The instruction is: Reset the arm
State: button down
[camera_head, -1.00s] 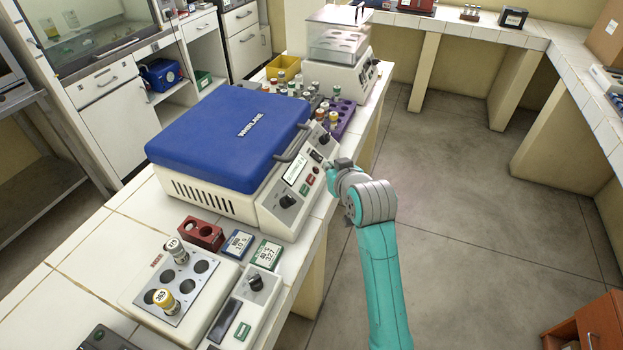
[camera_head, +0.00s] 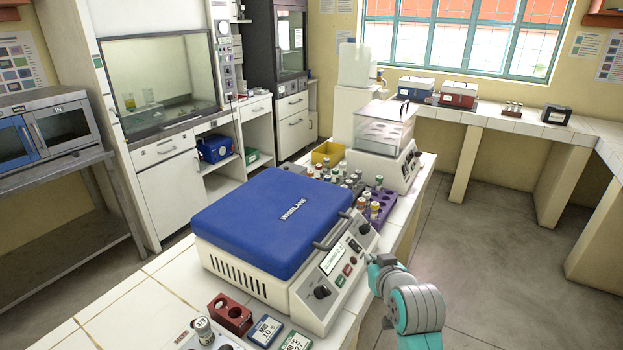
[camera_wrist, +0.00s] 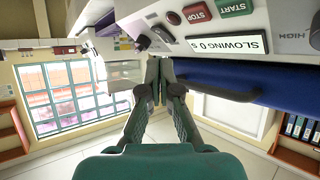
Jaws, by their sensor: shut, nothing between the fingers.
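The panel shows in the wrist view with a green START button (camera_wrist: 236,8), a red STOP button (camera_wrist: 197,13) and a display (camera_wrist: 228,43) reading "SLOWING 0 s".
A purple rack (camera_head: 382,203) and several capped vials stand behind the incubator. A machine with a clear cover (camera_head: 383,129) is beyond them. A red block (camera_head: 230,314) and small timers (camera_head: 265,331) lie at the front. The floor on the right (camera_head: 500,235) is clear.

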jog(key=s+f, duration=0.9)
jog(key=s, duration=0.3)
jog(key=s+f, duration=0.8)
jog(key=s, duration=0.5)
jog(key=s+r+t, duration=0.1)
jog(key=s+r, duration=0.2)
jog(key=s, duration=1)
jog(key=s+r+t, duration=0.1)
jog(key=s+r, duration=0.2)
jog(key=s, duration=1.1)
jog(key=shift+a+r+m+h, duration=0.3)
jog(key=shift+a+r, duration=0.05)
jog(key=shift+r, duration=0.05)
